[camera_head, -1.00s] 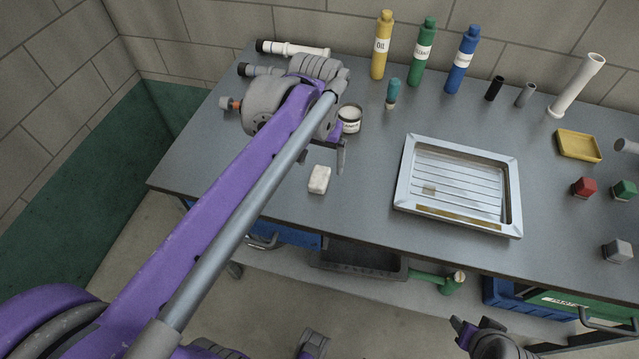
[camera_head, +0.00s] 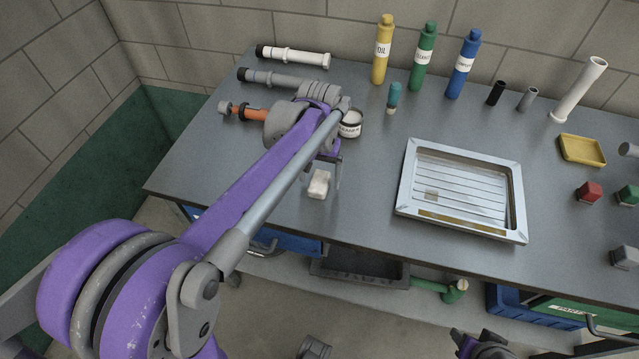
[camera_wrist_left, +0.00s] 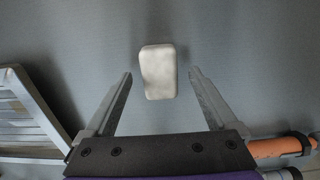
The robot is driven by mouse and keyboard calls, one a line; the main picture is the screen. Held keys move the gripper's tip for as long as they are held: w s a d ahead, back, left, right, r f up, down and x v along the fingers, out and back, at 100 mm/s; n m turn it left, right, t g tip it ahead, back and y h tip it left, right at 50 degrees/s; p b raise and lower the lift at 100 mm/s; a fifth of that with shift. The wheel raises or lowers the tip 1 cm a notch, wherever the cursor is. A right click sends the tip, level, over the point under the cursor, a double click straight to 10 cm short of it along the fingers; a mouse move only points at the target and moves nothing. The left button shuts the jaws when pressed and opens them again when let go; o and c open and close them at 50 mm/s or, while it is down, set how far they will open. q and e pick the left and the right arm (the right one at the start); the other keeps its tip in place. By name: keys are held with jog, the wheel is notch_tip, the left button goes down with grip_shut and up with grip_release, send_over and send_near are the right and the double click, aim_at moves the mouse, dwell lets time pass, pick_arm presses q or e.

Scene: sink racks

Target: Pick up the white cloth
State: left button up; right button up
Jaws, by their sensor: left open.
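The white cloth (camera_head: 319,184) is a small folded block lying on the grey table near its front edge.
A metal tray (camera_head: 402,190) lies right of the cloth. A labelled can (camera_head: 351,124) stands just behind the left gripper. Bottles (camera_head: 382,50) stand at the back. Table around the cloth is clear.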

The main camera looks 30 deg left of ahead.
aim_at(320, 180)
pick_arm(q)
jog(key=shift+f, duration=0.8)
grip_shut()
notch_tip(320, 180, up, 10)
jog(key=shift+r+p, duration=0.1)
jog(key=shift+p, duration=0.4)
jog(key=c, duration=0.7)
grip_release()
jog(key=c, duration=0.6)
